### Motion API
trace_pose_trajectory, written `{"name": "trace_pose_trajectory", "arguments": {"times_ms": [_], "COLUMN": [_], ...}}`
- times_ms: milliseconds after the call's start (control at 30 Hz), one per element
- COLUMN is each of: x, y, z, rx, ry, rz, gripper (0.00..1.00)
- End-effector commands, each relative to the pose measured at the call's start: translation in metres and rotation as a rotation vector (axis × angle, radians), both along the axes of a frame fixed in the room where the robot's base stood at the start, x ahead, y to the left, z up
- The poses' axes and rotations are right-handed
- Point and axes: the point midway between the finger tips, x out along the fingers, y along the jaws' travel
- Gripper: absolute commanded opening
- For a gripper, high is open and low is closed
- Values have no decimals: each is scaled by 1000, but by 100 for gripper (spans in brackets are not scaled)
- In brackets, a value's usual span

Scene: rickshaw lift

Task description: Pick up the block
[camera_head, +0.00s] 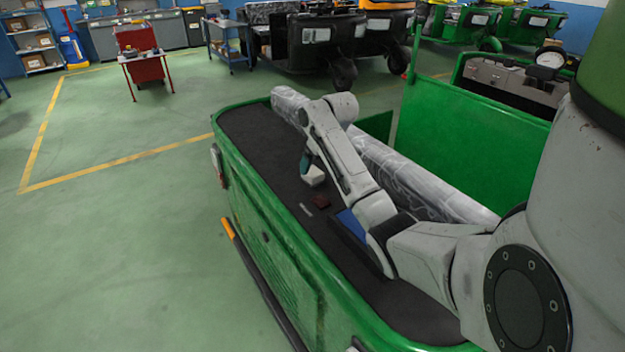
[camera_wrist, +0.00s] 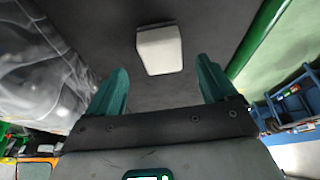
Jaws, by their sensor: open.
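A white block (camera_head: 314,177) with rounded corners lies on the dark bed (camera_head: 255,145) of the green vehicle. It also shows in the wrist view (camera_wrist: 159,50), ahead of the fingertips and roughly centred between them. My gripper (camera_head: 306,163) is over the bed, close to the block in the head view. In the wrist view, the two green fingers of my gripper (camera_wrist: 162,66) are spread apart with nothing held between them. I cannot tell the exact height of the fingertips above the block.
A long wrapped roll (camera_head: 400,172) runs beside my arm. The vehicle's green side wall (camera_head: 262,205) edges the bed.

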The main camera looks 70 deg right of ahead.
Motion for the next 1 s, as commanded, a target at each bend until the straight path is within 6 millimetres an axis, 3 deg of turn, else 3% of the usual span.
{"name": "trace_pose_trajectory", "arguments": {"times_ms": [600,933,1000], "x": [16,18,18], "y": [-9,-10,-10], "z": [-46,-47,-47], "rx": [-1,0,0], "ry": [-1,-1,-1], "rz": [-1,-1,-1], "gripper": [85,85,80]}}
